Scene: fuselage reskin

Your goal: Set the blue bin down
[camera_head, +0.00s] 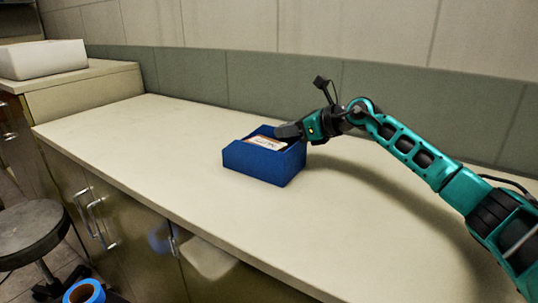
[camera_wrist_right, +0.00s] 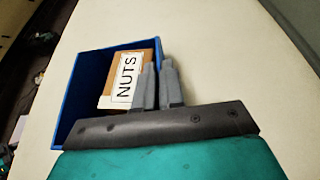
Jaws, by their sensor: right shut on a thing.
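The blue bin (camera_head: 262,163) is upright at the middle of the pale counter (camera_head: 180,135). It also shows in the right wrist view (camera_wrist_right: 88,88). Inside it is a brown box with a white label (camera_wrist_right: 125,78) reading "NUTS". My right gripper (camera_head: 287,130) reaches in from the right and is shut on the bin's right-hand wall. In the right wrist view its two grey fingers (camera_wrist_right: 159,80) straddle that wall, beside the labelled box. The bin's base looks at or very near the counter top; I cannot tell if it touches. My left gripper is not in view.
A tiled wall (camera_head: 285,80) runs behind. A white box (camera_head: 42,60) sits on a higher cabinet at the left. A stool (camera_head: 30,232) and blue roll (camera_head: 84,292) are below.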

